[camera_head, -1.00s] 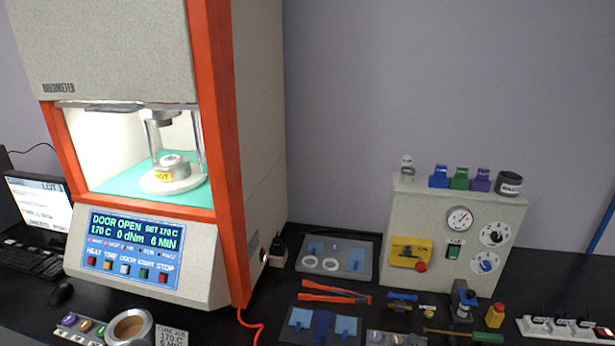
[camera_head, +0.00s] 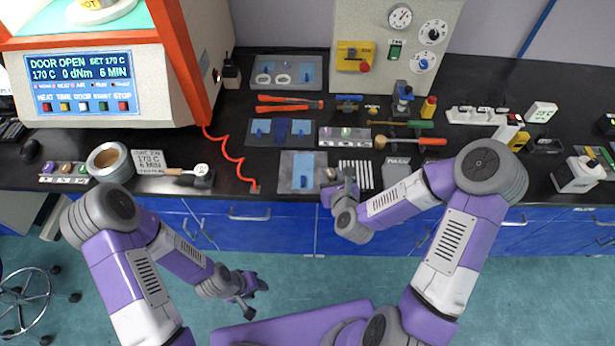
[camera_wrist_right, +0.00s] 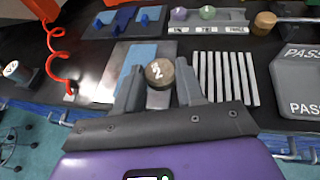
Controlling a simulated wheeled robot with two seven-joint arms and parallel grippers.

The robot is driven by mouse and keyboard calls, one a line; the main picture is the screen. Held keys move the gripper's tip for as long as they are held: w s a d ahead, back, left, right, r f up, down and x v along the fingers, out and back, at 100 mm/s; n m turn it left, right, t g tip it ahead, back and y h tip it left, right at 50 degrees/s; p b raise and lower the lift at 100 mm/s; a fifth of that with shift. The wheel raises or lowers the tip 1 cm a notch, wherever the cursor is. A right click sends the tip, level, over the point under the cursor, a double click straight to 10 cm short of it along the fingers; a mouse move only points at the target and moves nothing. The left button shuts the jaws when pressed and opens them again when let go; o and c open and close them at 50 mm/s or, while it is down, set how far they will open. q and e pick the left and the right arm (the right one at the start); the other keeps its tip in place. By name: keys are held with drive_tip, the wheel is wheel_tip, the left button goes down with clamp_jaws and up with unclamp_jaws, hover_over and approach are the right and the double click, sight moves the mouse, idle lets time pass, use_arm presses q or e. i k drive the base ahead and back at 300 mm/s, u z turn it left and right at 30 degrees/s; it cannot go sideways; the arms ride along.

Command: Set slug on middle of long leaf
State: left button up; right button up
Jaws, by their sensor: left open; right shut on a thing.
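The slug (camera_wrist_right: 159,73), a round brown disc marked 2, is between the fingers of my right gripper (camera_wrist_right: 158,82), which is shut on it in the right wrist view. A long light-blue leaf (camera_wrist_right: 140,62) lies on a grey tray just left of the slug. In the head view this leaf (camera_head: 303,170) lies on the front tray (camera_head: 287,180), and my right gripper (camera_head: 338,182) is at that tray's right side. I cannot tell whether the slug touches anything below. My left gripper (camera_head: 248,288) is open and empty, low in front of the blue cabinets.
A striped white rack (camera_head: 356,174) and a grey PASS plate (camera_head: 396,170) are right of the tray. Another tray with blue pieces (camera_head: 262,131) and a holder with coloured slugs (camera_head: 343,136) lie behind. A red coiled cord (camera_head: 232,158) is at left.

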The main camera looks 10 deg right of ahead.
sight(304, 161)
drive_tip(key=k, duration=0.9)
drive_tip(key=z, duration=0.75)
drive_tip(key=i, duration=1.45)
drive_tip(key=u, duration=0.9)
